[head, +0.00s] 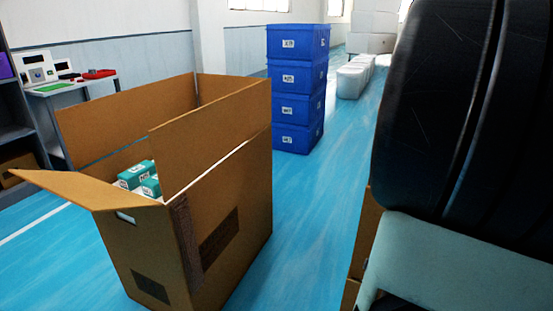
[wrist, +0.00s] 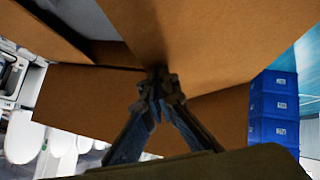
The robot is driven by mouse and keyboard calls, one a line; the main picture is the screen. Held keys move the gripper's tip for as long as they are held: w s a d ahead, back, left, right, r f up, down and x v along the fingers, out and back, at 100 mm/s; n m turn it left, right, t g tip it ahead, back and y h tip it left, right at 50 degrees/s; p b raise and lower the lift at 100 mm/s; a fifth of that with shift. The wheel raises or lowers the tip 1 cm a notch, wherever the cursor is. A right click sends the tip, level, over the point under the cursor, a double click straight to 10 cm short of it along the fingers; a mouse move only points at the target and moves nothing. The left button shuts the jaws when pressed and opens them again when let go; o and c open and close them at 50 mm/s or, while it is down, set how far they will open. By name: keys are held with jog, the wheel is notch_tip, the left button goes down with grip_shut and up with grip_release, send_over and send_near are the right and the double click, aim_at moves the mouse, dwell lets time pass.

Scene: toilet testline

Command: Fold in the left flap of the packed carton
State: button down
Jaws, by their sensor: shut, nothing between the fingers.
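In the head view an open brown carton (head: 152,262) stands on the floor at the left, packed with teal-and-white boxes (head: 140,174). Its left flap (head: 125,117) and right flap (head: 212,135) stand up, and its near flap (head: 85,189) sticks outward. Part of another brown carton (head: 363,245) shows at the right, mostly hidden by my arm. In the wrist view my gripper (wrist: 160,78) is shut and empty, its tips at or close to brown cardboard panels (wrist: 215,45). I cannot tell whether they touch, or which carton this is. The head view does not show my gripper.
A stack of blue bins (head: 297,88) stands behind the carton; it also shows in the wrist view (wrist: 274,108). White fixtures (head: 352,77) line the back. A small table (head: 72,88) with devices stands at left. The blue floor (head: 315,215) right of the carton is clear.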

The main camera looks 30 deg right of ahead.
jog(key=shift+s+d+f, duration=0.15)
jog(key=shift+s+f, duration=0.05)
jog(key=shift+f, duration=0.15)
dwell(0.5)
